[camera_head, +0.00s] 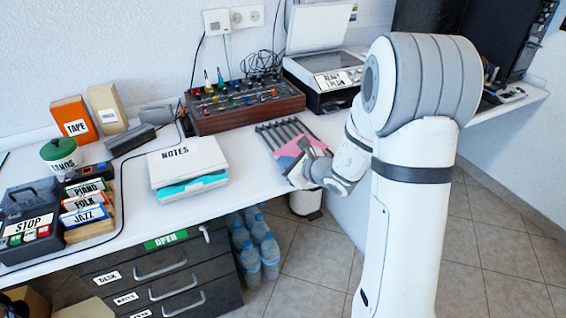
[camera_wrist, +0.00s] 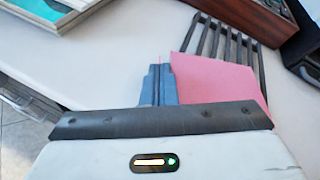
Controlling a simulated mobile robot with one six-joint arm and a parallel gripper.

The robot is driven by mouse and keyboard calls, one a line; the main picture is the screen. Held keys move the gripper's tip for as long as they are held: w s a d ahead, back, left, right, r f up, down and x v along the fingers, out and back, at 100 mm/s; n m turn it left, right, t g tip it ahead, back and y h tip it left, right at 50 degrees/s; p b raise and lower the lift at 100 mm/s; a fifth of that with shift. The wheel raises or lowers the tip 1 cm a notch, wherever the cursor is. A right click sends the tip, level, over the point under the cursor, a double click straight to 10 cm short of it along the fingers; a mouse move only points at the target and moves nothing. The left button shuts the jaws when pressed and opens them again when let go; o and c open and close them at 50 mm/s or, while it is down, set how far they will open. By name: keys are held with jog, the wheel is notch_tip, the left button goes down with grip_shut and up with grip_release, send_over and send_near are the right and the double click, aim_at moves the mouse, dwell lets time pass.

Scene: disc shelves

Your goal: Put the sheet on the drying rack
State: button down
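The pink sheet (camera_head: 287,161) shows beside my gripper (camera_head: 303,150) at the near end of the dark slatted drying rack (camera_head: 281,131). In the wrist view the sheet (camera_wrist: 218,85) covers the near part of the rack's slats (camera_wrist: 222,44). I cannot tell whether it rests on them or is just above. My gripper's fingers (camera_wrist: 158,82) are close together at the sheet's left edge, and one hides part of that edge. A thin red line shows between the fingertips. Whether they pinch the sheet cannot be made out.
A notes box (camera_head: 188,163) lies left of the rack. A wooden-sided control panel (camera_head: 245,104) stands behind it, and a printer (camera_head: 325,80) stands behind to the right. Disc boxes (camera_head: 85,205) are at the far left. The white tabletop (camera_head: 250,170) is clear between the notes box and the rack.

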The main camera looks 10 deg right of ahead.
jog(key=shift+f, duration=0.2)
jog(key=c, duration=1.6)
grip_release()
jog(key=shift+c, duration=0.2)
jog(key=v, duration=0.8)
jog(key=s+a+r+n+g+y+p, duration=0.1)
jog(key=s+a+r+n+g+p, duration=0.75)
jog(key=s+r+n, duration=0.45)
jog(key=s+d+r+n+h+p, duration=0.8)
jog(key=s+d+n, duration=0.1)
jog(key=n, duration=0.3)
jog(key=shift+s+d+r, duration=0.3)
jog(key=shift+s, duration=0.3)
